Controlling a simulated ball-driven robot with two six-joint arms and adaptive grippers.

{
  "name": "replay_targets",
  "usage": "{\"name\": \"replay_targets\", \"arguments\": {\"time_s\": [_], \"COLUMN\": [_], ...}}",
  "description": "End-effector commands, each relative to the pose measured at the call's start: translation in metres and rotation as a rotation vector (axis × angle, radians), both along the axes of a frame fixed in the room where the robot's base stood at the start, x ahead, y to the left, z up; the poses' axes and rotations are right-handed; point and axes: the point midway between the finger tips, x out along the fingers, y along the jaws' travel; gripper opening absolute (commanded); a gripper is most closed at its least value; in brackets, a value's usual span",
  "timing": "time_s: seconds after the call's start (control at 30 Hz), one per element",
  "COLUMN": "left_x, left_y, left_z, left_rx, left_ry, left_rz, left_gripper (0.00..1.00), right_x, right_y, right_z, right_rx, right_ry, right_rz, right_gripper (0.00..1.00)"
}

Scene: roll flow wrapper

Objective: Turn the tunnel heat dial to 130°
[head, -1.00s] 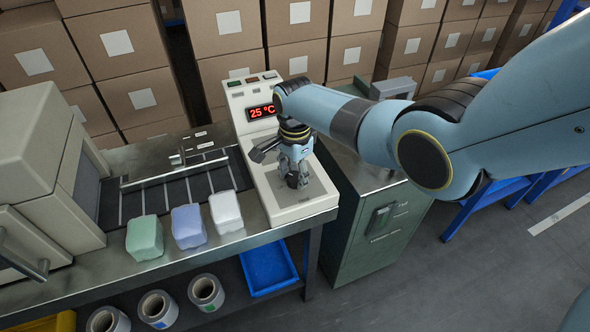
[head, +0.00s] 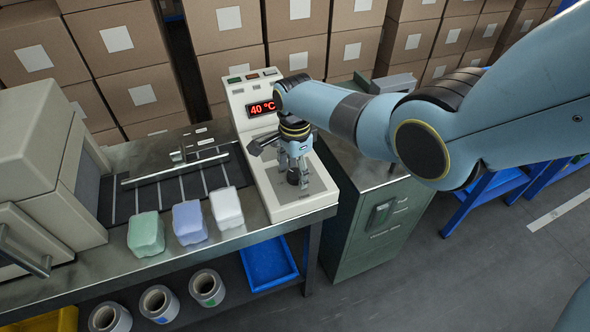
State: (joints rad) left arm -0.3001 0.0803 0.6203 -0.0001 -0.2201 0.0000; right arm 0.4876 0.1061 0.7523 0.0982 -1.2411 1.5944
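The control panel (head: 313,206) is a cream box at the right end of the metal bench. Its red display (head: 262,108) reads 40 °C. My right gripper (head: 298,181) points down over the panel's flat front part, with its fingers around a dark knob, the tunnel heat dial (head: 293,177). The fingers and wrist hide most of the dial, and I cannot see its pointer or fingertip contact clearly. My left gripper is not in view.
Green (head: 146,234), lavender (head: 189,222) and white (head: 227,207) blocks stand along the bench's front edge, left of the panel. A slatted conveyor (head: 170,192) lies behind them. A green cabinet (head: 365,225) stands right of the bench. Stacked cartons (head: 225,40) fill the back.

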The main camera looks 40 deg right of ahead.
Motion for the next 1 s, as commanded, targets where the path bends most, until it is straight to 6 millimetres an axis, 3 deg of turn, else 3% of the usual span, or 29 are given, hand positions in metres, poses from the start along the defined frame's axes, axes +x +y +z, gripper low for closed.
{"name": "replay_targets", "arguments": {"time_s": [0.27,0.47,0.8,1.0], "left_x": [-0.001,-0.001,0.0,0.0], "left_y": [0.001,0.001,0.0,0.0], "left_z": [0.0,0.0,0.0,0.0], "left_rx": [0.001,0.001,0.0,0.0], "left_ry": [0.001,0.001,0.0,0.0], "left_rz": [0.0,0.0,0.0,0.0], "left_gripper": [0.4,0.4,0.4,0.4], "right_x": [-0.001,0.0,0.0,0.0], "right_y": [0.0,0.0,0.0,0.0], "right_z": [0.0,0.016,0.085,0.113], "right_rx": [0.001,0.001,0.0,0.0], "right_ry": [0.001,-0.001,-0.003,0.0], "right_rz": [0.0,0.0,0.001,0.0], "right_gripper": [0.62,0.62,0.62,0.62]}}
